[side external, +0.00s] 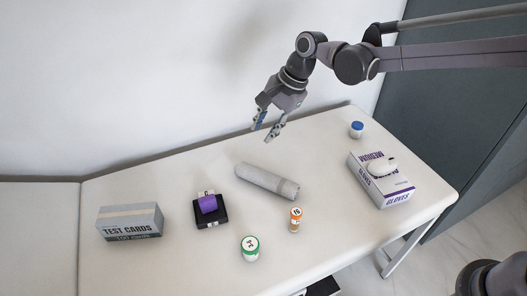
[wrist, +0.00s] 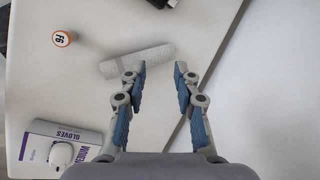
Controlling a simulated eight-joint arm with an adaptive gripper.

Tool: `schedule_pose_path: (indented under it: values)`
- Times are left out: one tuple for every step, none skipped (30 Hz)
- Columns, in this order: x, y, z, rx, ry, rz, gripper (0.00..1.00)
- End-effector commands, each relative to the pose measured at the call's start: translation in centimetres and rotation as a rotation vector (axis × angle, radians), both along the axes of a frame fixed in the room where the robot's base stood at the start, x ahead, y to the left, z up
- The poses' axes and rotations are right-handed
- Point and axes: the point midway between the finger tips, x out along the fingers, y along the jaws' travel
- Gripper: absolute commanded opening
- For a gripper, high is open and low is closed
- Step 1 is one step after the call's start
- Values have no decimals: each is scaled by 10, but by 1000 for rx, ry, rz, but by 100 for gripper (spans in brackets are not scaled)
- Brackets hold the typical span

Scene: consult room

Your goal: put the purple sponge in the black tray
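The purple sponge (side external: 208,204) sits in the black tray (side external: 213,222) on the padded table, toward its left half. It looks slightly tilted, and I cannot tell whether it lies flat on the tray's bottom. A small white piece with dark marks shows just behind the sponge. My gripper (side external: 265,131) is open and empty, raised above the table to the right of and behind the tray. In the wrist view my gripper (wrist: 161,67) has its two fingers spread with nothing between them. A dark corner of the tray (wrist: 163,3) shows at the top edge there.
A grey roll (side external: 266,181) lies between tray and glove box (side external: 380,180), which has a white object on top. An orange-labelled bottle (side external: 295,219), a green-lidded jar (side external: 250,248) and a blue-capped bottle (side external: 356,129) stand around. A test cards box (side external: 129,222) is left.

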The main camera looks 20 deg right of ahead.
Motion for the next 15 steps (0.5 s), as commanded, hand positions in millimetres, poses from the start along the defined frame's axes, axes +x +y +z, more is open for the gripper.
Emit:
schedule_pose_path:
  values:
    - [-9, -17, 12, -20, -37, 36, 31]
    - [-14, -25, 18, -34, -61, 62, 31]
    - [-21, -37, 26, -54, -89, 97, 31]
    - [-26, -45, 31, -70, -112, 122, 31]
    - [-32, -53, 36, -86, -133, 149, 31]
    - [-40, -64, 41, -107, -161, 183, 31]
    - [-46, -73, 45, -125, -182, 208, 31]
    - [-53, -80, 49, -143, -202, 235, 31]
    - [-61, -91, 54, -166, -228, 270, 31]
    - [-68, -99, 56, -185, -247, 296, 31]
    - [-75, -106, 59, -205, -267, 321, 31]
    - [-85, -116, 62, -232, -291, 358, 31]
    - [-92, -123, 63, -253, -308, 383, 31]
    - [-99, -130, 65, -273, -326, 410, 31]
    - [-109, -139, 66, -302, -347, 446, 31]
